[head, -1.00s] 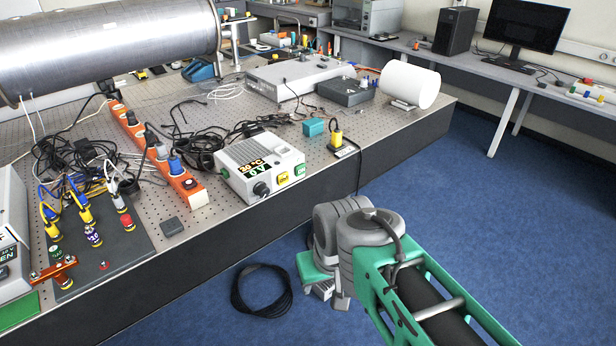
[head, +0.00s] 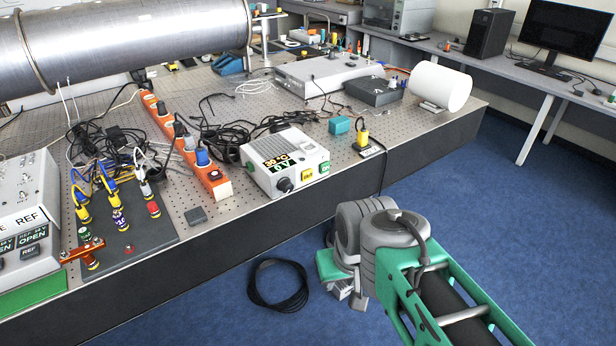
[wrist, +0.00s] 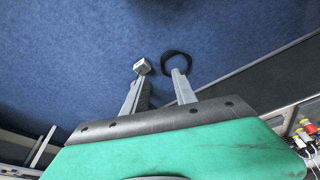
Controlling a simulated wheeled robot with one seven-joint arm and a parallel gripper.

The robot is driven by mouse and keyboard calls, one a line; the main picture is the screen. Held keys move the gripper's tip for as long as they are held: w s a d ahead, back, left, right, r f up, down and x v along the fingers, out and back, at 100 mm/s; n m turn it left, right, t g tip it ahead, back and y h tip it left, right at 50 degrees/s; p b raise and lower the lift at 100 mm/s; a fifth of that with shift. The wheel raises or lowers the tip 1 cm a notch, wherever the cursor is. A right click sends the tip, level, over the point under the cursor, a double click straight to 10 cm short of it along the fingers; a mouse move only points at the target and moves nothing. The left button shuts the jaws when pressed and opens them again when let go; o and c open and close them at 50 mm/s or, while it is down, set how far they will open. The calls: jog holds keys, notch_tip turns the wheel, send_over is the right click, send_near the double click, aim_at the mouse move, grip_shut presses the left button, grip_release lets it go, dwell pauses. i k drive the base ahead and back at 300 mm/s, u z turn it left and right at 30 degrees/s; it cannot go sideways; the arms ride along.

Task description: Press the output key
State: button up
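A white box unit (head: 286,160) with a small display (head: 273,166) stands near the table's front edge in the head view. Its front has a black knob (head: 285,184), a yellow key (head: 307,174) and a green key (head: 324,167). The lettering on these keys is too small to read surely, so I cannot tell which is the output key. My gripper (head: 345,290) hangs beyond the table's front edge, over the floor, below and right of the unit, touching nothing. In the wrist view my gripper (wrist: 160,76) shows its two fingers apart with nothing between them.
The optical table (head: 235,215) carries an orange power strip (head: 218,187), black cables, and a dark panel (head: 125,243) with plugs. A grey unit marked REF (head: 25,225) stands at far left. A coiled black cable (head: 278,286) lies on the blue floor.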

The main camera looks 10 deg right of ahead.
aim_at(307, 175)
jog(key=k, duration=0.5)
jog(key=u, duration=1.2)
jog(key=i, duration=0.6)
